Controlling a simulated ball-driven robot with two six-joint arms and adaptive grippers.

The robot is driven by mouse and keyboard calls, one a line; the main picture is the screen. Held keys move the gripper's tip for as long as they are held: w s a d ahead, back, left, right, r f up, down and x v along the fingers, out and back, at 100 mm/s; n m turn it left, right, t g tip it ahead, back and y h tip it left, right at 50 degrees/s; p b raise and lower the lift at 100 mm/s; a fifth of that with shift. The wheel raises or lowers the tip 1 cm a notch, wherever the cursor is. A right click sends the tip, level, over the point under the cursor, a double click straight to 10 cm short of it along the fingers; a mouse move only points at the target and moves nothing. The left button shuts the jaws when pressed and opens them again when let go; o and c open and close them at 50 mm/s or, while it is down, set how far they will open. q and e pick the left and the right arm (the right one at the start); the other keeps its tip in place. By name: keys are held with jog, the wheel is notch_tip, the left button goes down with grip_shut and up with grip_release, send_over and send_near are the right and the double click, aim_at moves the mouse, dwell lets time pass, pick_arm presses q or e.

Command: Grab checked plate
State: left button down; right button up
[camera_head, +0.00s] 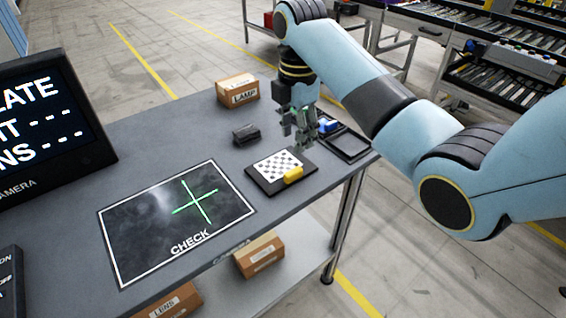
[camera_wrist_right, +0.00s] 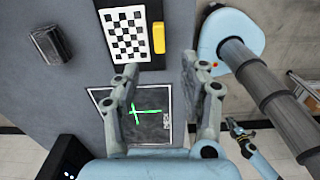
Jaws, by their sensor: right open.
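The checked plate is a dark plate (camera_head: 266,183) with a black-and-white checkerboard and a yellow grip block (camera_head: 293,174) on one edge. It lies flat on the grey table. It also shows at the top of the right wrist view, with its checkerboard (camera_wrist_right: 126,34) and yellow block (camera_wrist_right: 158,37). My right gripper (camera_head: 304,132) is open and empty, above the table near the plate's far right side, apart from it. Its two fingers (camera_wrist_right: 160,68) stand wide apart in the wrist view. A second gripper (camera_wrist_right: 233,126), seemingly my left, shows small at lower right there; its jaws are unclear.
A dark square marked CHECK (camera_head: 150,235) with a green cross lies left of the plate. A small black block (camera_head: 246,133), a LAMP box (camera_head: 238,91) and a black tray (camera_head: 349,144) stand nearby. A monitor (camera_head: 50,125) stands at left. The table edge runs close in front.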

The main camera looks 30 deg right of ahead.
aim_at(293, 171)
notch_tip(293, 171, down, 4)
jog(key=shift+a+f, duration=0.1)
jog(key=shift+f, duration=0.05)
notch_tip(293, 171, down, 6)
jog(key=shift+w+p, duration=0.1)
jog(key=shift+p, duration=0.45)
jog(key=shift+c, duration=0.2)
grip_shut()
